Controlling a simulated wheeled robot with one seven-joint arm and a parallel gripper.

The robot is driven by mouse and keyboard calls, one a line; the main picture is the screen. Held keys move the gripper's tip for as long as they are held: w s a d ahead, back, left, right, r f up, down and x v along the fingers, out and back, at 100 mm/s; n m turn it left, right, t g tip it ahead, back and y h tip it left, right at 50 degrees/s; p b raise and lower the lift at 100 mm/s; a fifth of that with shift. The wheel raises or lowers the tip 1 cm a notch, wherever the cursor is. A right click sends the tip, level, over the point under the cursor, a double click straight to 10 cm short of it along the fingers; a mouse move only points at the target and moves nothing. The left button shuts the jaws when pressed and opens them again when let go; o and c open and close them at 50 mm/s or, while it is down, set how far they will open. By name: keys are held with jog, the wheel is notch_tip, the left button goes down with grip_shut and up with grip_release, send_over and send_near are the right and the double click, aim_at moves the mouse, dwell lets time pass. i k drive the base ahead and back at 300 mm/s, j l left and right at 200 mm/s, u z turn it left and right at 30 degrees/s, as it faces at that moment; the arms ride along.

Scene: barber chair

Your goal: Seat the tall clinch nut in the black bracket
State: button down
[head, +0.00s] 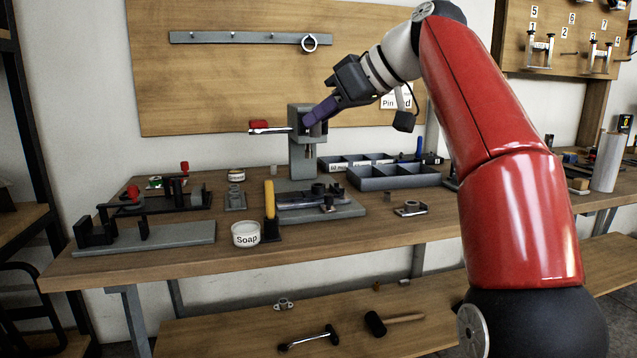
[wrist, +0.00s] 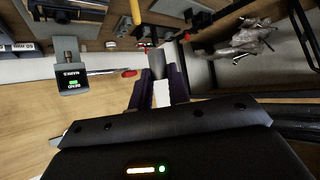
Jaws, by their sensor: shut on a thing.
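My gripper (head: 309,117) is raised in front of the head of the grey press (head: 303,150), with its purple fingers pointing down and left. In the wrist view my gripper (wrist: 158,76) is shut on a grey cylindrical piece (wrist: 157,62). The piece is small and partly hidden by the fingers; I cannot tell for sure that it is the tall clinch nut. A black fixture with upright parts (head: 97,232) stands on a grey plate at the front left of the bench. I cannot tell whether it is the black bracket.
The press lever's red handle (head: 258,125) sticks out left, close to my gripper; it also shows in the wrist view (wrist: 128,73). A soap tub (head: 246,234), a yellow-handled tool (head: 270,199) and grey bins (head: 395,184) stand on the bench. The bench's front right is mostly clear.

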aim_at(317, 189)
jog(key=i, duration=1.05)
